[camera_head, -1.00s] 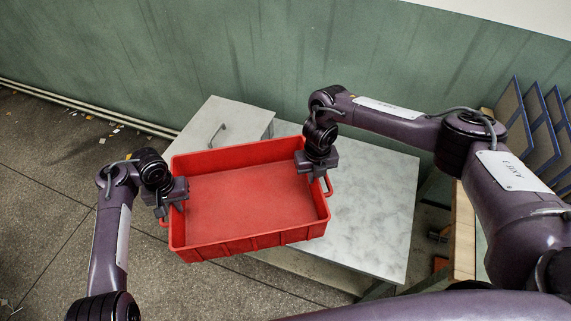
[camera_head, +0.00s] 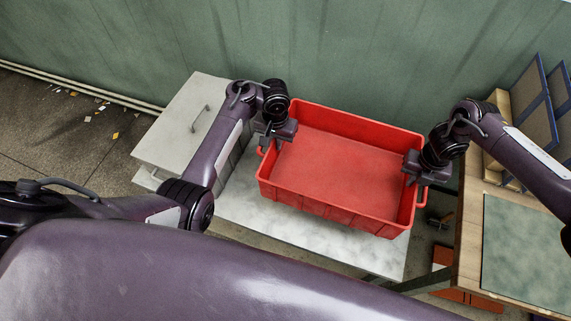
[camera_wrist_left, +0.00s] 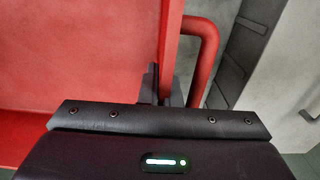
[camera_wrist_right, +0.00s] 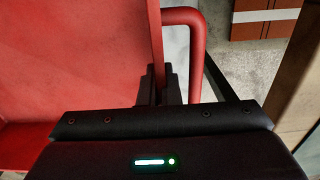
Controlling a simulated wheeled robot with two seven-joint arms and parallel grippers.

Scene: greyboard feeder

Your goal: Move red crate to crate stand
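The red crate (camera_head: 335,170) is an empty, open-topped box with a loop handle at each end. It is over a pale marbled table (camera_head: 243,205), and I cannot tell whether it touches the top. My left gripper (camera_head: 272,136) is shut on the crate's left end wall, beside the handle. The left wrist view shows its fingers (camera_wrist_left: 165,88) astride this wall. My right gripper (camera_head: 424,172) is shut on the right end wall, and the right wrist view shows its fingers (camera_wrist_right: 160,88) there. I cannot tell for sure which piece is the crate stand.
A grey drawer cabinet (camera_head: 190,125) stands on the table's left. A wooden workbench (camera_head: 468,225) with a green mat (camera_head: 525,250) and blue-edged racks (camera_head: 530,100) is at the right. A green wall (camera_head: 330,50) runs behind. Bare table shows in front of the crate.

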